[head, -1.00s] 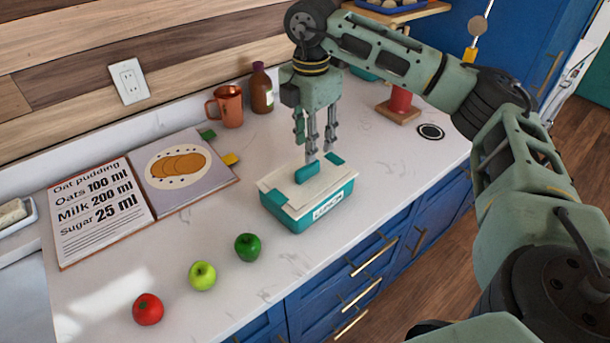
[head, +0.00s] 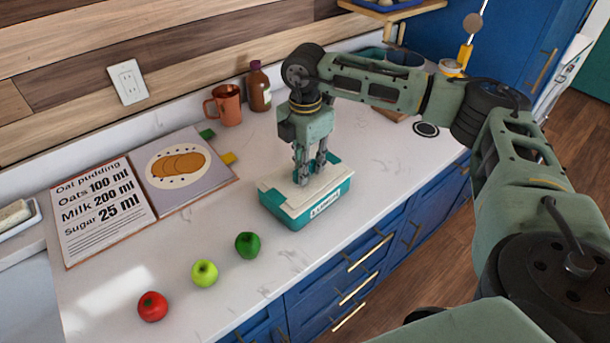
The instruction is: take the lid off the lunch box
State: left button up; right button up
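The teal lunch box (head: 297,219) stands on the white counter, with a "LUNCH" label on its front. Its pale lid (head: 280,195) lies on top, with teal clips at the edges. My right gripper (head: 309,177) has come straight down onto the middle of the lid, its fingers at the lid's teal handle. The fingers hide the handle, so I cannot tell whether they are closed on it. The lid sits on the box. My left gripper is not in view.
A green apple (head: 248,245), a lime-green apple (head: 204,273) and a red tomato-like fruit (head: 152,306) lie front left. An open recipe book (head: 105,211) lies at left. A copper mug (head: 227,105) and a brown bottle (head: 260,88) stand behind. Counter right of the box is clear.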

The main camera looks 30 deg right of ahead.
grip_shut()
